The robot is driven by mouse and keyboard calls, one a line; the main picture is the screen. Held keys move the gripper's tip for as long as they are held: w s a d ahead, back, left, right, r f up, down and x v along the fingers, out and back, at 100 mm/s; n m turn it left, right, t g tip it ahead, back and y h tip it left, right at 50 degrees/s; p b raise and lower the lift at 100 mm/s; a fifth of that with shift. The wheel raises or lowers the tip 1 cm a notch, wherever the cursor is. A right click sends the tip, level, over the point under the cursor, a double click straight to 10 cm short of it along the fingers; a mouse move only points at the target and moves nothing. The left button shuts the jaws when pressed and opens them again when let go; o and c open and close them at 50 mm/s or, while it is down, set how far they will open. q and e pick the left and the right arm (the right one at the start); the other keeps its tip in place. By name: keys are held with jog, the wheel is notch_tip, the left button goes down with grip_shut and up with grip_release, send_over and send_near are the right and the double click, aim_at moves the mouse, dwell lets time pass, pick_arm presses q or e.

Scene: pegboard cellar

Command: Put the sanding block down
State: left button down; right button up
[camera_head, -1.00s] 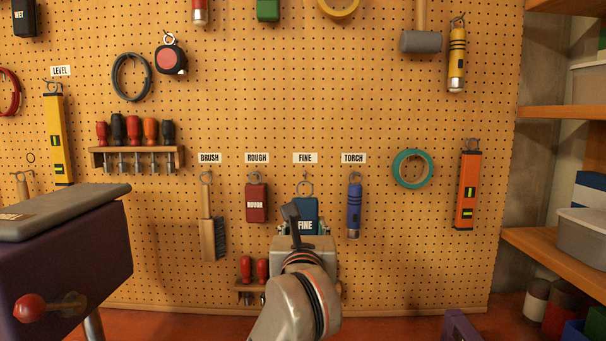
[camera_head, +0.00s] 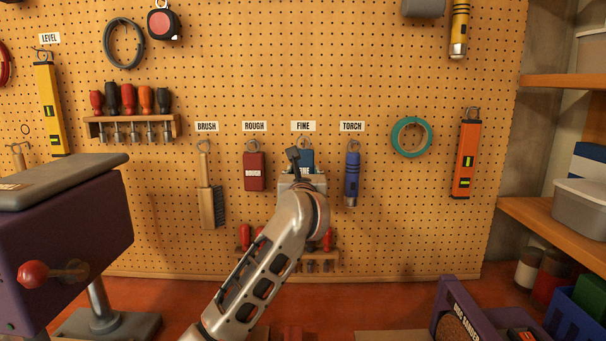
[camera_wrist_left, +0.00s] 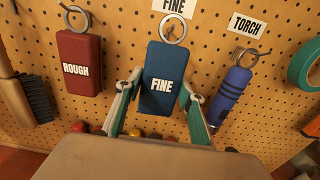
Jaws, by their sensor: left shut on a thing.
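The blue sanding block (camera_head: 307,160), marked FINE in the wrist view (camera_wrist_left: 160,82), is upright against the pegboard below the FINE label (camera_head: 303,126). My left gripper (camera_head: 303,176) is shut on it, with one finger on each side in the wrist view (camera_wrist_left: 163,92). The block's ring (camera_wrist_left: 174,28) is at the hook under the label; I cannot tell whether it is seated on the hook. In the head view my gripper hides the block's lower part. My right gripper is not in view.
The red ROUGH block (camera_head: 255,171) hangs to the left and the blue torch (camera_head: 352,178) close to the right. A brush (camera_head: 206,192) hangs further left. Red-handled screwdrivers (camera_head: 245,236) sit in a low rack behind my arm.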

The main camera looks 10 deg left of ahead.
pick_arm(q)
jog(key=w, duration=0.1)
jog(key=w+f, duration=0.1)
jog(key=w+b, duration=0.1)
jog(key=shift+a+f, duration=0.15)
jog(key=shift+a, duration=0.2)
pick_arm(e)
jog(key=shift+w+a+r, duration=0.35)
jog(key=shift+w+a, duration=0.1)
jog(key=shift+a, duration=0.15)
pick_arm(q)
jog(key=c, duration=1.3)
grip_release()
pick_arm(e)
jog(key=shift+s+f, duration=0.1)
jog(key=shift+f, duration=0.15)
